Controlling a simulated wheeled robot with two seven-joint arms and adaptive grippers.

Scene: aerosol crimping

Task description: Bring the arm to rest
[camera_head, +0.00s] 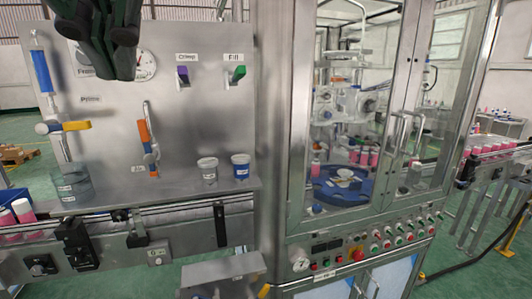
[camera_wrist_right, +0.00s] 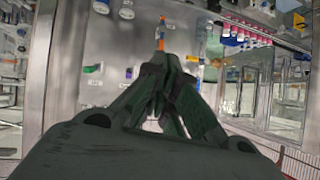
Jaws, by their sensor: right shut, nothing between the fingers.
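My right gripper (camera_head: 122,72) hangs down from the top edge at the upper left of the head view, in front of the steel panel (camera_head: 200,120). It partly covers the round gauge (camera_head: 146,66) and a label. In the right wrist view the fingers of this gripper (camera_wrist_right: 161,58) come together at the tips, shut with nothing held. The panel lies beyond them there. My left gripper is not in view.
The panel carries a purple Crimp switch (camera_head: 183,78), a green Fill switch (camera_head: 237,75) and an orange-handled valve (camera_head: 146,135). A glass-doored cabinet (camera_head: 300,110) stands right.

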